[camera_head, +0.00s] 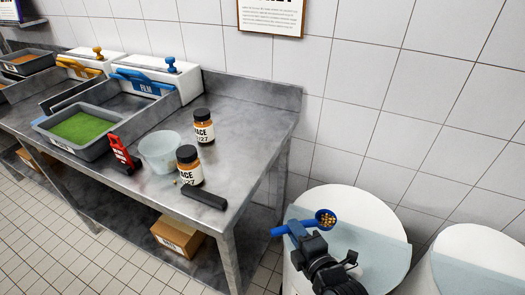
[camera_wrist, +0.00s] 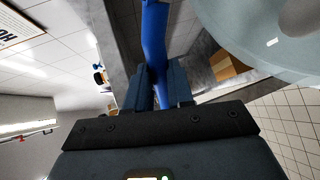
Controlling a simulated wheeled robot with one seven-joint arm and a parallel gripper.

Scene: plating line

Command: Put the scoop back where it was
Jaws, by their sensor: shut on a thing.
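The blue scoop (camera_head: 281,230) is in my gripper (camera_head: 304,235), to the right of the steel table. Its round bowl (camera_head: 325,217) holds several small orange-brown pieces and sits over a white round drum (camera_head: 382,274) with a pale blue-grey lid section. In the wrist view, my gripper (camera_wrist: 157,88) is shut on the blue scoop handle (camera_wrist: 155,40), which runs up between the fingers. I cannot tell whether the scoop touches the drum.
The steel table (camera_head: 251,111) carries two jars (camera_head: 204,127), a translucent tub (camera_head: 160,152), a red tool (camera_head: 123,155), a black bar (camera_head: 204,197) and a tray with green contents (camera_head: 80,127). A second white drum (camera_head: 475,262) stands at right. A cardboard box (camera_head: 177,239) sits on the lower shelf.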

